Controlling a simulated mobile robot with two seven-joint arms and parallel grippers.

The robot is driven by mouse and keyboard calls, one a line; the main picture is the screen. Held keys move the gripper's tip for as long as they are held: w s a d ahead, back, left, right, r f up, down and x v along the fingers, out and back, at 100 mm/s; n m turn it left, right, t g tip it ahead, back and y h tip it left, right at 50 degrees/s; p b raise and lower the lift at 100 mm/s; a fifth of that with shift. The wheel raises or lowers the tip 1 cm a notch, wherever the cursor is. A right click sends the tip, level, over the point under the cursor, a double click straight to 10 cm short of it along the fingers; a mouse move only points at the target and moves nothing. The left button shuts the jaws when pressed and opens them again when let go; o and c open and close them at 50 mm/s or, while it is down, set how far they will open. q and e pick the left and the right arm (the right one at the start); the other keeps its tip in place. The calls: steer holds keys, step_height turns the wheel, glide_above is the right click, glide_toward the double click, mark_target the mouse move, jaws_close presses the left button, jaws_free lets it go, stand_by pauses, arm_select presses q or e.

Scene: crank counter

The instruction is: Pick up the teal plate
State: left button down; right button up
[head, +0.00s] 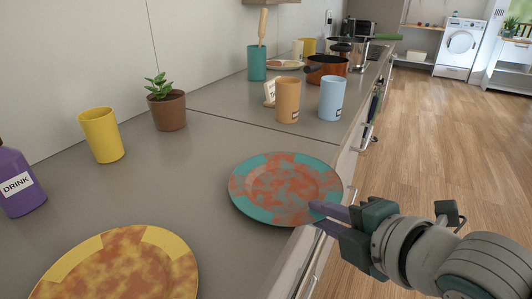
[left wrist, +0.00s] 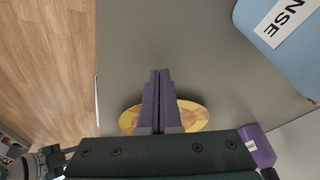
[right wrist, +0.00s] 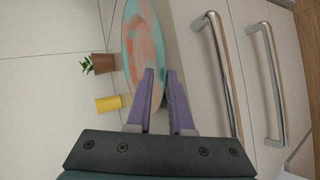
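The teal plate (head: 262,212), with orange-red blotches, lies on the counter near its front edge. It also shows in the right wrist view (right wrist: 131,45). My right gripper (head: 322,216) is at the plate's near right rim. In the right wrist view its purple fingers (right wrist: 160,75) are apart, with the rim reaching between them, one finger on the top side and one on the underside. My left gripper (left wrist: 160,72) is absent from the head view; its fingers are together and empty in the left wrist view.
A yellow plate (head: 115,265) lies at the front left. A purple bottle (head: 18,185), yellow cup (head: 102,135) and potted plant (head: 168,108) stand along the wall. Orange (head: 287,98) and blue (head: 332,98) cups stand behind the teal plate. Drawer handles (right wrist: 222,75) line the counter front.

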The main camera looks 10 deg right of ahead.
jaws_close()
steer(key=shift+r, duration=0.1)
stand_by(0.9)
